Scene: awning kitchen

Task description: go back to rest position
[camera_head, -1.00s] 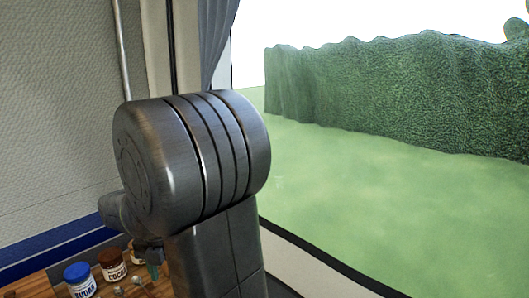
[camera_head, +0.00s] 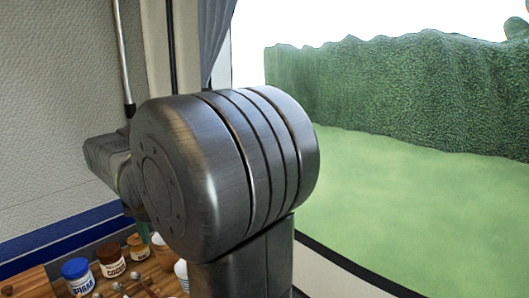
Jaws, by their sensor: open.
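My arm fills the middle of the head view, with its large grey joint in front and a forearm link reaching back to the left.
A blue-lidded sugar jar (camera_head: 77,277), a brown-lidded cocoa jar (camera_head: 111,261) and a smaller jar (camera_head: 138,246) stand on the wooden counter (camera_head: 28,285). A large window opening lies right.

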